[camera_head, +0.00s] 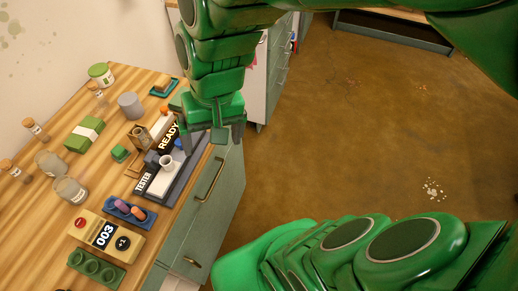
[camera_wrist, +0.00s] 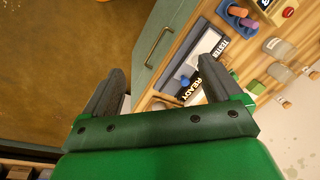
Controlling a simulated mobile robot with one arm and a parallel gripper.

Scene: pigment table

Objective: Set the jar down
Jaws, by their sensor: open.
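My gripper (camera_head: 213,133) is over the front edge of the wooden table, beside the READY end of the tester. It also shows in the wrist view (camera_wrist: 160,68), open, with nothing visible between its fingers. I cannot tell which jar the task means. My gripper partly hides the tester's far end.
A blue holder (camera_head: 122,212) with coloured sticks, a counter box (camera_head: 105,236) reading 003 and a green tray (camera_head: 96,270) line the near table edge. A grey cylinder (camera_head: 131,106) and a green block (camera_head: 84,134) stand farther back. Open floor (camera_head: 350,150) lies to the right.

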